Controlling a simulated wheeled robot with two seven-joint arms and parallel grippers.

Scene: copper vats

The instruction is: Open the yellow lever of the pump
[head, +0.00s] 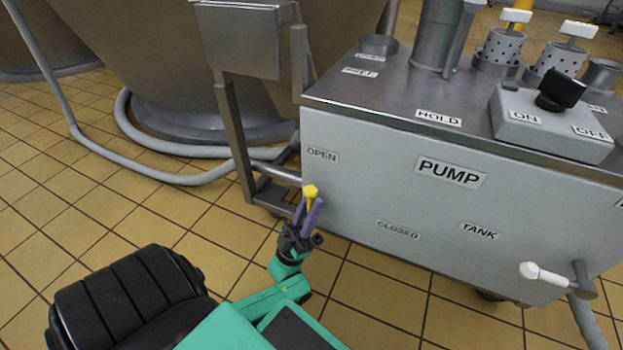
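The pump (400,215) is a grey steel box with PUMP, OPEN and CLOSED labels on its front. The yellow lever (311,191) shows as a yellow knob and short shaft near the front's left end, below the OPEN label (322,155). My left gripper (309,207) reaches up from below with its purple fingers on either side of the yellow shaft, just under the knob. I cannot tell whether both fingers press on it. The lever's lower part and pivot are hidden by the fingers. My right gripper is out of view.
A white-handled lever (543,273) sticks out at the pump's lower right. The ON/OFF switch box (550,120) and perforated cylinders stand on top. A metal stand (240,45), hoses and copper vats (200,60) are behind. Tiled floor (90,205) is clear at left.

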